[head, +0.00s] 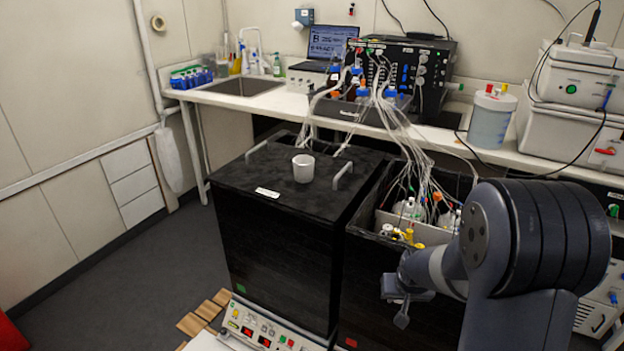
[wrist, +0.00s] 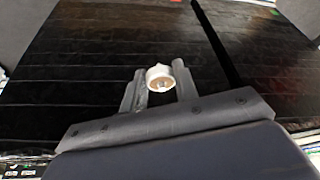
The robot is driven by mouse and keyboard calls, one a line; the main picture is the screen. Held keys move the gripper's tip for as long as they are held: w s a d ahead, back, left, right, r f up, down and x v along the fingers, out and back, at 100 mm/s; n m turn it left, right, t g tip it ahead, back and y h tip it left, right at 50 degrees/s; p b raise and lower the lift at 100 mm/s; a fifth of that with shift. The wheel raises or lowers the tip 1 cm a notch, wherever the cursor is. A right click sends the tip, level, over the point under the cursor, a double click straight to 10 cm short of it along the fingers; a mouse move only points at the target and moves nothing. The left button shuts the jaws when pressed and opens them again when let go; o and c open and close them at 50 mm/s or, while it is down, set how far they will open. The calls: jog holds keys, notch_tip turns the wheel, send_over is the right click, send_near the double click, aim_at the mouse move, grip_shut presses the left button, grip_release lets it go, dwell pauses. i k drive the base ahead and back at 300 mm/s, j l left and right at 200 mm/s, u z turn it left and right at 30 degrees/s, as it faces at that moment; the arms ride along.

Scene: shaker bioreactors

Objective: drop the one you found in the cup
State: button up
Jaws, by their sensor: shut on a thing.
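A white cup (head: 303,168) stands upright on the black lid of the left shaker box (head: 262,215), between two grey handles. My gripper (head: 397,299) is in front of the right shaker box, below and to the right of the cup and well apart from it. In the wrist view my gripper (wrist: 158,72) is shut on a small white round piece (wrist: 160,77) with a pale rim and a brownish hollow middle. I cannot tell exactly what the piece is. It cannot be made out in the head view. The inside of the cup is not clearly visible.
The right shaker box (head: 360,300) is open, with bottles, yellow caps and a bundle of thin tubes (head: 405,140) rising to the bench controller (head: 400,75). A control panel (head: 262,330) sits low in front. Open floor (head: 130,270) lies to the left.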

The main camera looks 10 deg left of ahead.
aim_at(303, 181)
jog(key=i+j, duration=0.1)
jog(key=j, duration=0.35)
jog(key=i+j, duration=0.15)
jog(key=j, duration=0.25)
jog(key=i+j, duration=0.1)
jog(key=j, duration=0.35)
jog(key=i+j, duration=0.15)
jog(key=j, duration=0.3)
